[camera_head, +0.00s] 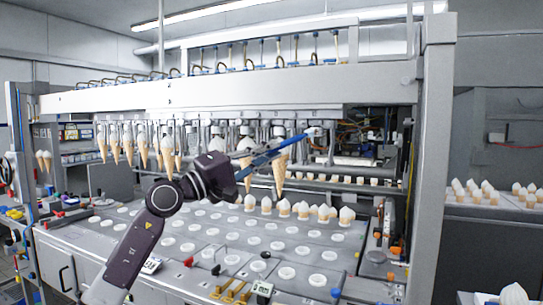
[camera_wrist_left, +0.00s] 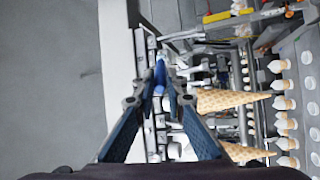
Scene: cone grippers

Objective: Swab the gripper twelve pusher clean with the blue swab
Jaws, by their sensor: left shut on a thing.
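My left gripper (camera_head: 238,170) is shut on the blue swab (camera_head: 268,157), in front of the row of cone grippers (camera_head: 217,135). The swab slants up to the right, and its white tip (camera_head: 314,132) is near the right end of that row. I cannot tell whether the tip touches anything. In the left wrist view the gripper fingers (camera_wrist_left: 160,98) close around the swab (camera_wrist_left: 160,74), seen nearly end-on. I cannot pick out the gripper twelve pusher by number. My right gripper is not in view.
Several cones (camera_head: 143,152) hang from the grippers, some close to my left gripper; cones also show beside it in the left wrist view (camera_wrist_left: 232,101). A row of filled cones (camera_head: 284,208) stands in the plate (camera_head: 215,255) below. A grey post (camera_head: 428,160) bounds the right.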

